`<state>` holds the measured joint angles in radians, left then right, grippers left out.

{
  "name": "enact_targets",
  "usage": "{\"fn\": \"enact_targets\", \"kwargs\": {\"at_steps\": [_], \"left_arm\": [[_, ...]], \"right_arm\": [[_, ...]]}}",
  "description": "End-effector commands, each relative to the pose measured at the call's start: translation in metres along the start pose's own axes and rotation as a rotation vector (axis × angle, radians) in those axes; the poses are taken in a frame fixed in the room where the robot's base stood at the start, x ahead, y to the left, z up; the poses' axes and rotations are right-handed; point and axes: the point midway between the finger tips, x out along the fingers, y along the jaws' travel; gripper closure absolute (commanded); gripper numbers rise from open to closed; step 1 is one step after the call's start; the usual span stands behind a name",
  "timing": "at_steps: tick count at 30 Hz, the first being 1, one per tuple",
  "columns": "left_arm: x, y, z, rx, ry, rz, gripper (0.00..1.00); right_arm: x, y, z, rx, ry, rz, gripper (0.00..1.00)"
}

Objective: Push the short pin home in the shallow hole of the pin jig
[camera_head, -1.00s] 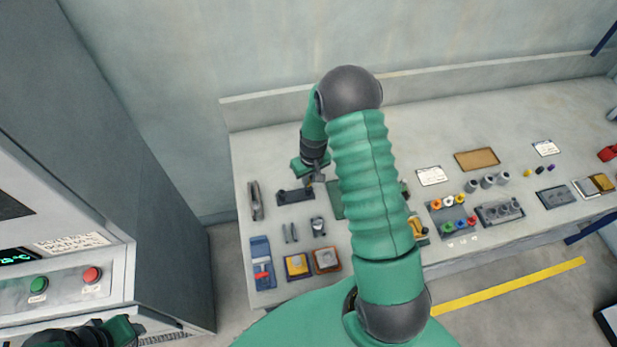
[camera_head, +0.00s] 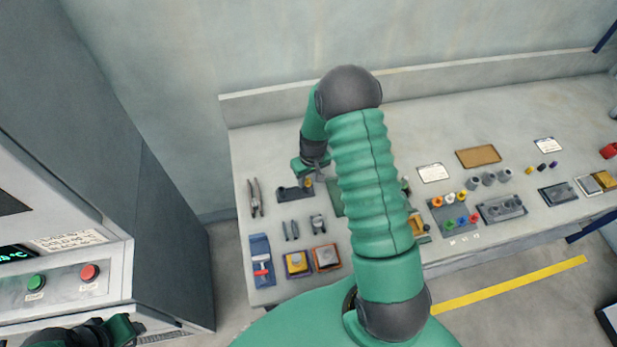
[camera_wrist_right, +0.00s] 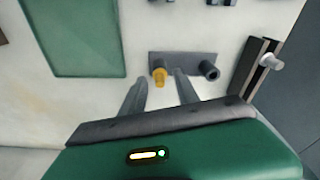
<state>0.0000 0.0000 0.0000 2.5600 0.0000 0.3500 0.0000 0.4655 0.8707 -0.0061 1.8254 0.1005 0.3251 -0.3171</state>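The pin jig (camera_head: 286,196) is a dark grey block on the bench, partly behind my right wrist in the head view. It also shows in the right wrist view (camera_wrist_right: 186,61), with a dark round socket (camera_wrist_right: 209,71) at its right end. The short pin (camera_wrist_right: 160,76) is yellow and stands upright at the jig's left end; how deep it sits cannot be told. My right gripper (camera_wrist_right: 161,74) is open, with its fingers on either side of the pin in that view and gaps showing. My left gripper (camera_head: 124,329) is at the bottom left, its fingers unclear.
A dark tool (camera_wrist_right: 252,68) lies right of the jig in the wrist view. A green mat (camera_wrist_right: 75,38) lies to its left. Small grey fixtures (camera_head: 291,231), a blue fixture (camera_head: 260,250) and trays (camera_head: 297,264) are nearer on the bench. A cabinet (camera_head: 165,220) stands left.

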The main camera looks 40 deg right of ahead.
Motion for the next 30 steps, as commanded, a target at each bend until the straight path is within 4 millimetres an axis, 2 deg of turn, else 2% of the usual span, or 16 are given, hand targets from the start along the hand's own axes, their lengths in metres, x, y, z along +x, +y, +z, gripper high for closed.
{"fn": "enact_targets", "kwargs": {"at_steps": [6, 10, 14, 21, 24, 30], "left_arm": [[0.000, 0.000, 0.000, 0.000, 0.000, 0.000, 0.58], [0.004, 0.000, 0.001, 0.000, 0.000, 0.000, 0.58], [0.011, 0.000, 0.003, 0.000, 0.000, 0.000, 0.58], [0.023, 0.000, 0.005, 0.000, 0.000, 0.000, 0.58], [0.026, 0.000, 0.006, 0.000, 0.000, 0.000, 0.58], [0.028, 0.000, 0.007, 0.000, 0.000, 0.000, 0.58]], "right_arm": [[-0.001, 0.000, 0.000, 0.000, 0.000, 0.000, 0.63], [-0.014, 0.000, -0.001, 0.000, 0.004, 0.001, 0.63], [-0.045, 0.001, -0.002, 0.000, 0.007, 0.002, 0.63], [-0.116, 0.001, -0.002, 0.000, 0.007, 0.001, 0.63], [-0.140, 0.001, -0.002, -0.001, 0.005, 0.001, 0.63], [-0.165, 0.001, -0.002, 0.000, 0.000, 0.000, 0.63]]}}
